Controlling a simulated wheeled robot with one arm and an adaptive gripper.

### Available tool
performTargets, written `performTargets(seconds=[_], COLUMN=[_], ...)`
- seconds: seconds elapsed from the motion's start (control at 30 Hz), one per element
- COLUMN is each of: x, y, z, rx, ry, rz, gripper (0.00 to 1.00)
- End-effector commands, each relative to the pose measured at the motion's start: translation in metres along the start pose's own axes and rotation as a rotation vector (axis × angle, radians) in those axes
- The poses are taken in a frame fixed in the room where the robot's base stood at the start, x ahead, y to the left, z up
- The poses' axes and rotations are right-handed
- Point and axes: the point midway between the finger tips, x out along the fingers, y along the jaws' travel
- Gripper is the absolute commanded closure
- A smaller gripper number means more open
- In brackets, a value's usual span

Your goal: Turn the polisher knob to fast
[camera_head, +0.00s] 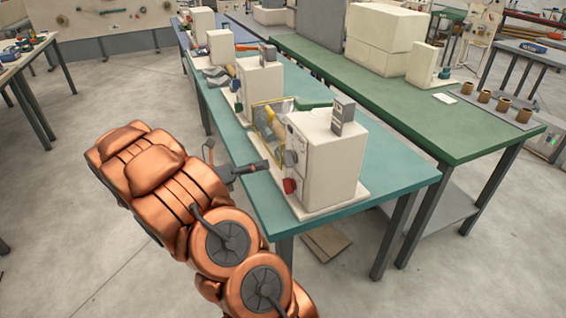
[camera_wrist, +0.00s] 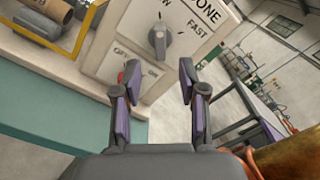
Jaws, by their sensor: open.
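The polisher knob (camera_wrist: 158,40) is a grey knob on the cream front panel of the nearest machine (camera_head: 325,160). The word FAST is printed to its upper right, and a partly cut-off word ending in OW is above it. I cannot tell exactly which label it points to. In the head view a grey knob (camera_head: 290,158) shows on the machine's left face. My gripper (camera_wrist: 158,82) is open and empty, its two fingers apart below the knob and not around it. In the head view my gripper (camera_head: 238,164) is just left of the machine.
A red knob (camera_head: 290,186) sits low on the same face, partly hidden by my left finger in the wrist view. A yellow-framed guard (camera_head: 268,128) is beside the panel. The teal table (camera_head: 395,178) carries more machines behind.

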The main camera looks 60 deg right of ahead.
Motion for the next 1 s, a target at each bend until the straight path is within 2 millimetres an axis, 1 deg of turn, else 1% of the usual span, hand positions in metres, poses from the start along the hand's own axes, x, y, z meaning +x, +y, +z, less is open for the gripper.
performTargets(seconds=[0.17,0.3,0.5,0.67,0.93,0.97,1.0], x=[0.021,0.043,0.065,0.074,0.075,0.075,0.075], y=[-0.002,-0.003,-0.001,-0.001,0.0,-0.001,-0.001], z=[0.0,0.001,0.001,0.0,0.0,0.0,0.0], rx=[-0.004,-0.001,0.001,0.0,0.001,0.001,0.001], ry=[0.002,0.002,0.003,0.003,0.002,0.002,0.002], rz=[-0.004,-0.006,-0.001,0.0,0.0,0.0,0.0], gripper=[0.58,0.58,0.58,0.58,0.58,0.6,0.65])
